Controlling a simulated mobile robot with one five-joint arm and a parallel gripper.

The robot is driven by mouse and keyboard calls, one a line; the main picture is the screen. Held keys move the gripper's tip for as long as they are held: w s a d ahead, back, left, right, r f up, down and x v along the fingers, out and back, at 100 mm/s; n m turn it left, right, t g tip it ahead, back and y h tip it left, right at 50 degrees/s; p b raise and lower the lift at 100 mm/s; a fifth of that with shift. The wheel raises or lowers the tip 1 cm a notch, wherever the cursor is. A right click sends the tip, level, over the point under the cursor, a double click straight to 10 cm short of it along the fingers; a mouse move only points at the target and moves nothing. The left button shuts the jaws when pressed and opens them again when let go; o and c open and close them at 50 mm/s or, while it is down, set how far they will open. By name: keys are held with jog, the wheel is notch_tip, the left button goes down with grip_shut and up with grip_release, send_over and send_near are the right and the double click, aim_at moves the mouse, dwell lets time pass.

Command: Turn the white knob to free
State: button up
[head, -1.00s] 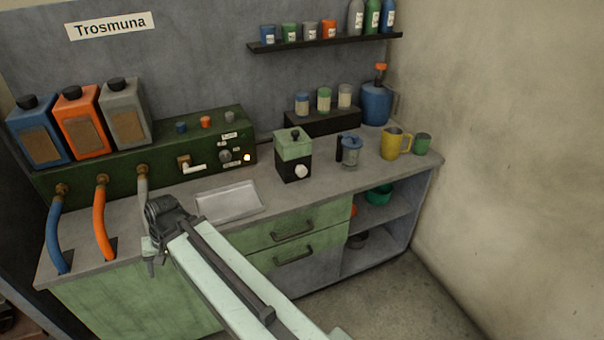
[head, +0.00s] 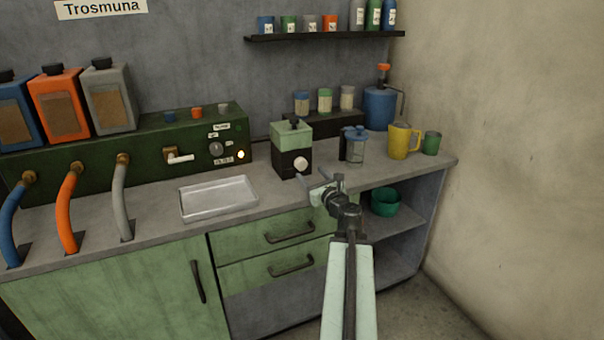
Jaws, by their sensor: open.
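The white knob (head: 301,164) is a round knob on the front of a small box (head: 292,140) with a green top and a black base. The box stands on the grey counter, near the middle of the head view. Its markings are too small to read. My gripper (head: 312,179) is open and empty. It is just below and to the right of the knob in the picture, over the counter's front edge, and appears apart from it.
A shallow metal tray (head: 218,198) lies left of the box. The green panel (head: 130,150) with hoses, a lever and a grey dial is behind left.

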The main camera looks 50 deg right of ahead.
aim_at(302, 166)
jog(key=x, duration=0.8)
jog(key=shift+a, duration=0.2)
grip_shut()
